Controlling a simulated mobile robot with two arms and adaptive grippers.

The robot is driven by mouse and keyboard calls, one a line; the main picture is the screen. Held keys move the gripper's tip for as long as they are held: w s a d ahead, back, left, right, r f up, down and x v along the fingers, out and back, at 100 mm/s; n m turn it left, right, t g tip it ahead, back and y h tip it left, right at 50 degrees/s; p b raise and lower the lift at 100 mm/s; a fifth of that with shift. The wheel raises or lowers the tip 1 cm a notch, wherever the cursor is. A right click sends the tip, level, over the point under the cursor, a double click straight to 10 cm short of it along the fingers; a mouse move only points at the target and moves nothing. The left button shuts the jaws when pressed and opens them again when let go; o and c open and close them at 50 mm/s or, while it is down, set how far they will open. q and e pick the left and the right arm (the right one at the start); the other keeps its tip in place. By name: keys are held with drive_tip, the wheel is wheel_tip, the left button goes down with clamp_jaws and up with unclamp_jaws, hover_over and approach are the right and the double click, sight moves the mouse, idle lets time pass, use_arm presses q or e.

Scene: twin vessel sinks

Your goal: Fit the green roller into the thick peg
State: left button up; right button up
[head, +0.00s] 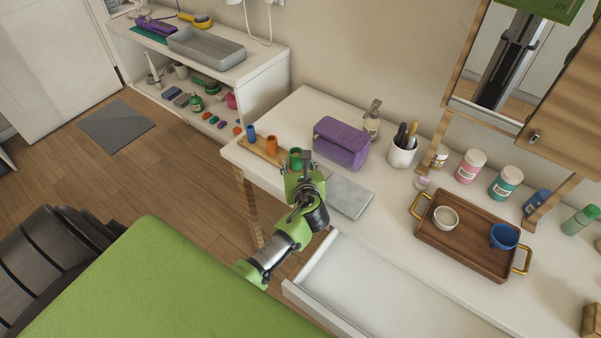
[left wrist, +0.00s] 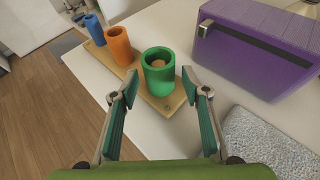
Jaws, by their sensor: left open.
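The green roller (head: 295,153) is an open-topped hollow cylinder at the near end of a wooden peg board (head: 262,149). In the left wrist view the green roller (left wrist: 153,82) stands upright on the board (left wrist: 177,102). The thick peg (left wrist: 158,63) shows inside it as a round wooden top below the rim, so the roller is around the peg. My left gripper (head: 300,168) is open and empty; in the left wrist view its fingers (left wrist: 159,92) are apart, either side of the roller and a little short of it. My right gripper is out of view.
An orange roller (left wrist: 118,46) and a blue roller (left wrist: 95,29) stand farther along the board. A purple case (head: 341,144) and a grey mat (head: 349,196) lie to the right. An open drawer (head: 365,285) juts out below the counter. A tray (head: 466,245) holds two cups.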

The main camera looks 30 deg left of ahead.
use_arm(q)
drive_tip(key=v, duration=1)
drive_tip(key=shift+s+d, duration=0.15)
drive_tip(key=shift+s, duration=0.05)
